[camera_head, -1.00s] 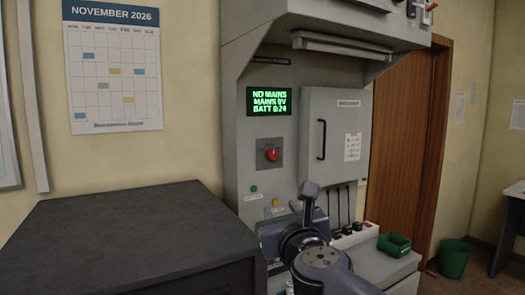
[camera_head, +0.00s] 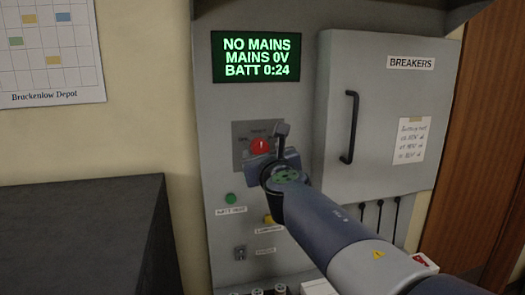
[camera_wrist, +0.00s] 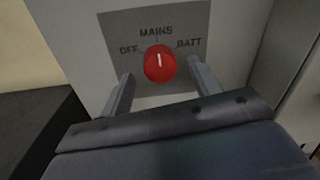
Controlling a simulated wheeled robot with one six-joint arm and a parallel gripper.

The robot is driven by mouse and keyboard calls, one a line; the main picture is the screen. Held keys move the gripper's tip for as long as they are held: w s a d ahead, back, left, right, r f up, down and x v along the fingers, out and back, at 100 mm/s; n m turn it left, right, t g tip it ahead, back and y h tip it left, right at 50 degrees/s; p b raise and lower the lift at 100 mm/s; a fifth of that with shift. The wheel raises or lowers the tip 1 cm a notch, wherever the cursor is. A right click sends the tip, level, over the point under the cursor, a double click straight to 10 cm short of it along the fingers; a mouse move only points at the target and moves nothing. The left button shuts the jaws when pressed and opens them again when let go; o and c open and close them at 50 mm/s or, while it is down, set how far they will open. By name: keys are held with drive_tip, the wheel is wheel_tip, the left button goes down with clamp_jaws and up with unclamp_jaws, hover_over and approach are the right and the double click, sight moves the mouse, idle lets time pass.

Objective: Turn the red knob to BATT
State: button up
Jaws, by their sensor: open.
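The red knob (camera_head: 260,146) sits on a dark square plate (camera_head: 241,132) on the grey console, below the green display. In the wrist view the knob (camera_wrist: 159,63) has a white pointer line standing up toward MAINS. OFF is printed at its left and BATT (camera_wrist: 189,43) at its right. My gripper (camera_wrist: 158,85) is open, with one finger on each side and a little below the knob. No touch shows. In the head view my gripper (camera_head: 270,152) covers the lower part of the plate.
The display (camera_head: 257,57) reads NO MAINS, MAINS 0V, BATT 0:24. A green button (camera_head: 231,198) and a yellow button (camera_head: 268,219) lie below the knob. The breaker door (camera_head: 385,110) with its black handle is shut at the right. A dark cabinet (camera_head: 80,225) stands at the left.

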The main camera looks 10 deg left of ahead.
drive_tip(key=shift+w+a, duration=0.35)
drive_tip(key=shift+w, duration=0.3)
drive_tip(key=c, duration=1)
drive_tip(key=shift+m, duration=0.4)
drive_tip(key=m, duration=0.5)
drive_tip(key=shift+w+d, duration=0.1)
drive_tip(key=m, duration=0.5)
drive_tip(key=shift+m+g, duration=0.4)
